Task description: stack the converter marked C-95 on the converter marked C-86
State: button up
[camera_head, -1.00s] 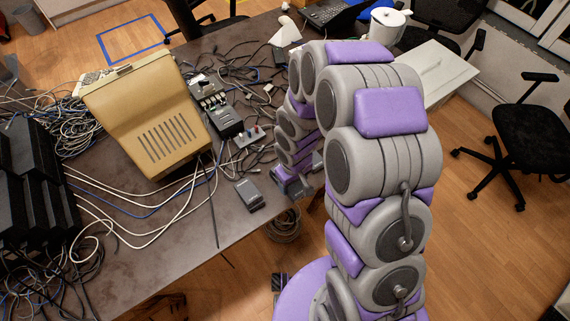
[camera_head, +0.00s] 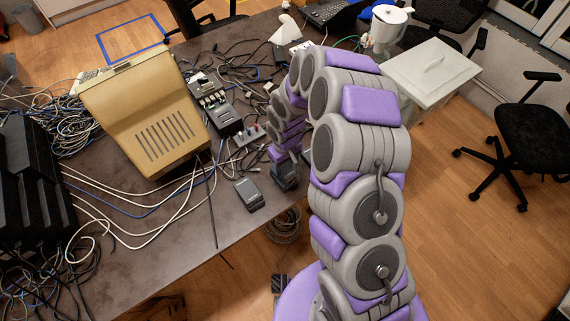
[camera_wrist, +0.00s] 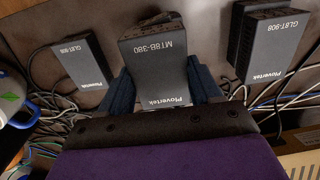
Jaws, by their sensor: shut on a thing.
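My gripper (camera_wrist: 162,88) is shut on a dark grey converter (camera_wrist: 158,62) marked MT8B-380 and Plovertek, held between its two blue fingers in the wrist view. To its left is a dark converter marked Plovertek (camera_wrist: 78,68), with a code that looks like GL8T-908. To its right is a taller dark box marked GL8T-908 (camera_wrist: 272,48). I read no C-95 or C-86 on any of them. In the head view my gripper (camera_head: 287,176) is by the table's front edge, right of a dark converter (camera_head: 248,195) lying on the table. Whether the held converter touches the table is unclear.
The grey table (camera_head: 175,240) carries a beige case (camera_head: 150,115), a dark device with knobs (camera_head: 212,100), a power strip (camera_head: 248,134) and many loose cables. Black boxes (camera_head: 35,180) stand at the left. A bare patch lies at the front edge.

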aim_at(285, 165)
jog(key=o, duration=1.2)
jog(key=shift+f, duration=0.1)
jog(key=shift+o, duration=0.2)
notch_tip(285, 165, up, 12)
jog(key=p, duration=0.2)
